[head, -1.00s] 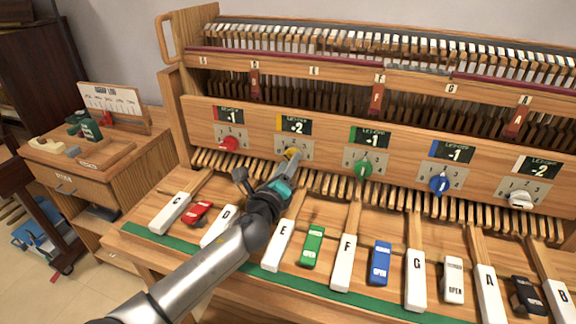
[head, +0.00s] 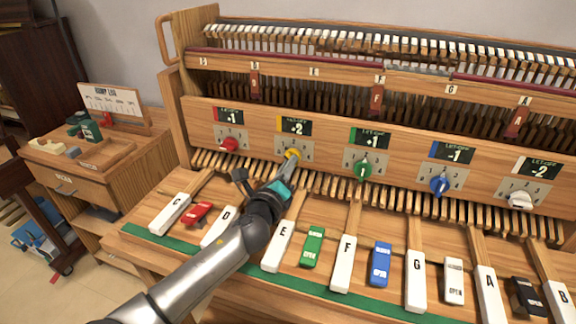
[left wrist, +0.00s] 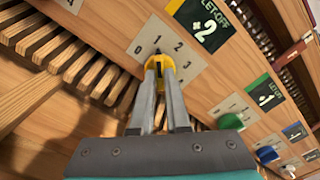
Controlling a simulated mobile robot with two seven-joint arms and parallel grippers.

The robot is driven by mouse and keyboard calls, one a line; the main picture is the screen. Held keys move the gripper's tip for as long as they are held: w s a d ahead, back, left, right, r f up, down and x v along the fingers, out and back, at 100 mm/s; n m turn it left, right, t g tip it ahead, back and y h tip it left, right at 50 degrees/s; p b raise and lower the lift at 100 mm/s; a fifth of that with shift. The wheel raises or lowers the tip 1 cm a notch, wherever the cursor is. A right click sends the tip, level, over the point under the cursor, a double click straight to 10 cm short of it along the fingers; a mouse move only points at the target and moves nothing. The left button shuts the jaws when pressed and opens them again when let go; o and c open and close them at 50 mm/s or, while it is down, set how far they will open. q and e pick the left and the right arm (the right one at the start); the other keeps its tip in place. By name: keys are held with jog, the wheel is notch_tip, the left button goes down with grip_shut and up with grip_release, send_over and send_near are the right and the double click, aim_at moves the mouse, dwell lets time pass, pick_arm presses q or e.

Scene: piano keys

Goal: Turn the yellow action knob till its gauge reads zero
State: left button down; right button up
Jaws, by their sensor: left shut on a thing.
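The yellow action knob (head: 293,154) sits on a pale dial plate numbered 0 to 3 on the wooden front panel. Its gauge (head: 294,127) above reads +2, clearer in the left wrist view (left wrist: 203,27). My left gripper (head: 289,161) reaches up to the panel and is shut on the yellow knob; in the left wrist view its two grey fingers (left wrist: 160,70) clasp the knob (left wrist: 158,62) from both sides. The knob's dark pointer tip shows just below the 1 mark. The fingers hide the lower part of the knob. My right gripper is not in view.
A red knob (head: 229,144) is to the left, and green (head: 363,169), blue (head: 439,185) and white (head: 520,199) knobs are to the right, each under its own gauge.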

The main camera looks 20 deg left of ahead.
pick_arm(q)
jog(key=shift+n, duration=4.4)
jog(key=c, duration=0.9)
grip_release()
jog(key=shift+s, duration=0.15)
jog(key=s+p, duration=0.1)
jog(key=s, duration=1.4)
jog(key=shift+a, duration=0.25)
